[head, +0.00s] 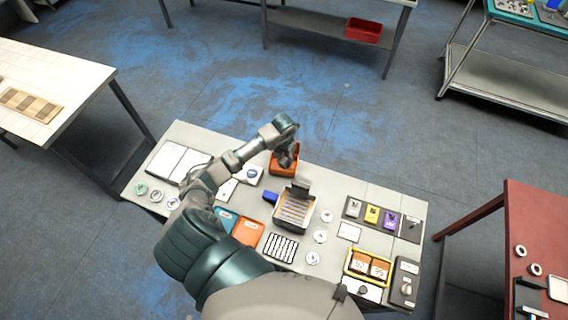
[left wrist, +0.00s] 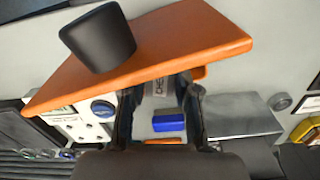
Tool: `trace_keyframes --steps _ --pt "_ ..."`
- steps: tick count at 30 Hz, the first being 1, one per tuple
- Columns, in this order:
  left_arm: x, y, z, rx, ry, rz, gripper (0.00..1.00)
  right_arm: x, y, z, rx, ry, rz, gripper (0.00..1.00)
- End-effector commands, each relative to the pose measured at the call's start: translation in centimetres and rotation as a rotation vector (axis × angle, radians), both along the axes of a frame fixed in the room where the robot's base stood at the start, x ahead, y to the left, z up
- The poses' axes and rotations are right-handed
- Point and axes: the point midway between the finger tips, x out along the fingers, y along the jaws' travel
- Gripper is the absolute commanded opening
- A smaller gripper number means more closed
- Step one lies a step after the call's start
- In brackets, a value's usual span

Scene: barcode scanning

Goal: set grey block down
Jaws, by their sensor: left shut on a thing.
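My left gripper (head: 287,158) is over the orange bin (head: 284,169) at the far edge of the bench. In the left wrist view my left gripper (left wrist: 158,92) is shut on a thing. A small grey piece with dark marks, which seems to be the grey block (left wrist: 158,87), shows between the fingertips. The orange bin (left wrist: 190,42) is close beyond the fingertips, and a dark rounded piece (left wrist: 97,37) overlaps it. In the head view the held thing is hidden by the gripper. My right gripper is not in view.
Further right are white discs (head: 320,236), coloured holders (head: 372,214) and a yellow-framed box (head: 368,266). Open floor is behind the bench.

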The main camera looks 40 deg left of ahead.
Motion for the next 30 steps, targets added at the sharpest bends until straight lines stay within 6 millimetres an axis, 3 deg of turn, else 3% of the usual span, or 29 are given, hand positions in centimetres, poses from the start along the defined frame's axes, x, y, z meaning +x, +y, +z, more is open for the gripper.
trace_keyframes --steps 9,14,15,18,23,30 --pt "-0.1 0.4 -4.0 -0.004 0.003 0.001 0.00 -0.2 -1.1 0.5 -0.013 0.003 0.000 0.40" --pt "-0.1 0.3 -4.0 -0.002 0.002 -0.001 0.00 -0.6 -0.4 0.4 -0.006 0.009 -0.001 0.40" --pt "-0.1 0.3 -4.0 -0.002 0.003 -0.001 0.35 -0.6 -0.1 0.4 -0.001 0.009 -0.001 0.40" --pt "-0.1 0.3 -4.0 -0.001 0.003 0.000 0.56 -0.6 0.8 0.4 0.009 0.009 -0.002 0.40" --pt "-0.1 0.1 -3.9 0.001 0.002 0.000 0.56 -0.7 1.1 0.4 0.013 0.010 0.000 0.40" --pt "0.0 0.3 -3.0 0.000 0.000 -0.001 0.56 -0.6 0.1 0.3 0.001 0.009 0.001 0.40"
